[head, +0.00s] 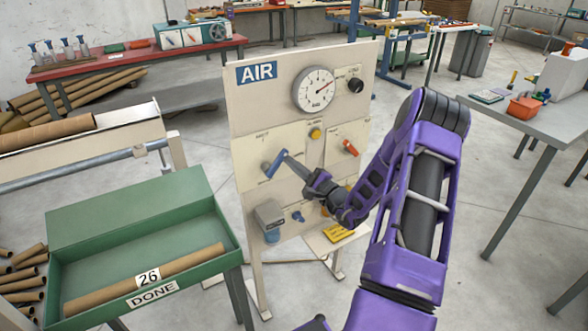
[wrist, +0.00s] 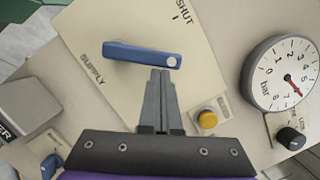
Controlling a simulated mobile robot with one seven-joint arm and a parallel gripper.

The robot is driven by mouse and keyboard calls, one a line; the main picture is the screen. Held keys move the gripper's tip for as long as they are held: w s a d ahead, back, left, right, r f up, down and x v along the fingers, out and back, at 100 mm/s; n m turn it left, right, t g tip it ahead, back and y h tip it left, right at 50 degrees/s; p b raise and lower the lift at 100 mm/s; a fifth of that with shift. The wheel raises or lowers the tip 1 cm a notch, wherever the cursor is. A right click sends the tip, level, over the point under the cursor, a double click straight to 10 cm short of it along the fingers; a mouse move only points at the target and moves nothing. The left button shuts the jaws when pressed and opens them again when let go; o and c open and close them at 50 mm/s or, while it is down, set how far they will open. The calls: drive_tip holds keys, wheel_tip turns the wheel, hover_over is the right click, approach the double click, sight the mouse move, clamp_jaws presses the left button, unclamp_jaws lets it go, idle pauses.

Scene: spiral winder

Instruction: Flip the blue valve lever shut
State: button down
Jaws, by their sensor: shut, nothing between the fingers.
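The blue valve lever (head: 274,164) is on the pale panel marked AIR.
A green tray (head: 130,205) stands at left.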

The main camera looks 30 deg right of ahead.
drive_tip(key=n+b, duration=0.1)
drive_tip(key=n, duration=0.1)
drive_tip(key=a+r+n+g+b, duration=0.1)
drive_tip(key=n, duration=0.1)
drive_tip(key=shift+a+r, duration=0.2)
drive_tip(key=shift+a+r+n+g+b, duration=0.2)
drive_tip(key=shift+a+r+n+b, duration=0.2)
drive_tip(key=shift+n+b, duration=0.6)
drive_tip(key=shift+a+r+n+g+b, duration=0.25)
drive_tip(key=shift+a+n+b, duration=0.2)
drive_tip(key=shift+n+b, duration=0.5)
drive_tip(key=shift+r, duration=0.1)
drive_tip(key=shift+d, duration=0.3)
drive_tip(key=b, duration=0.2)
approach(285, 158)
drive_tip(key=shift+s+d+r, duration=0.35)
drive_tip(key=shift+s+d, duration=0.15)
drive_tip(key=shift+d, duration=0.1)
drive_tip(key=shift+s+d+r, duration=0.4)
drive_tip(key=shift+s+d, duration=0.1)
drive_tip(key=shift+d, duration=0.1)
